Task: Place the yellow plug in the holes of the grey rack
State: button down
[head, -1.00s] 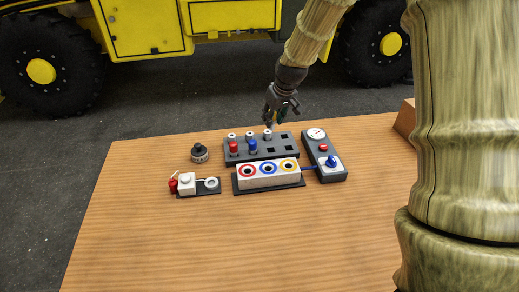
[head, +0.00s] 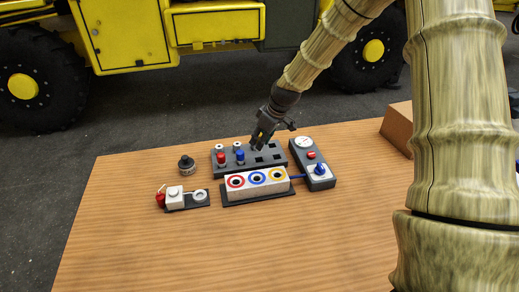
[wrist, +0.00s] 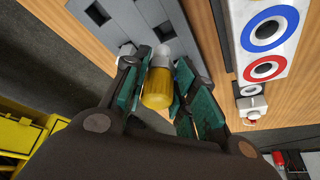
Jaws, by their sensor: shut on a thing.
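The yellow plug (wrist: 158,90) shows in the wrist view between my fingers, with a pale tip pointing toward the rack. My gripper (wrist: 157,68) is shut on it. In the head view my gripper (head: 259,142) is over the back middle of the grey rack (head: 272,163), and the plug cannot be made out there. The rack has square holes, and open ones show at its right. A red plug (head: 221,160) and a blue plug (head: 240,157) stand upright in the rack. I cannot tell whether the yellow plug's tip touches the rack.
A white block (head: 257,188) with red, blue and yellow rings stands before the rack. A grey gauge box (head: 313,170) is on the right, a dark knob (head: 187,165) and white switch (head: 175,195) on the left. A brown box (head: 397,128) is at the right edge. The table's front is clear.

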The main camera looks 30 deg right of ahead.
jog(key=shift+f+p, duration=0.5)
jog(key=shift+f, duration=1.9)
jog(key=shift+a, duration=0.1)
jog(key=shift+f, duration=0.3)
jog(key=shift+f+b, duration=0.25)
jog(key=shift+b, duration=0.1)
jog(key=c, duration=1.1)
grip_release()
jog(key=shift+c, duration=0.2)
jog(key=shift+r, duration=0.1)
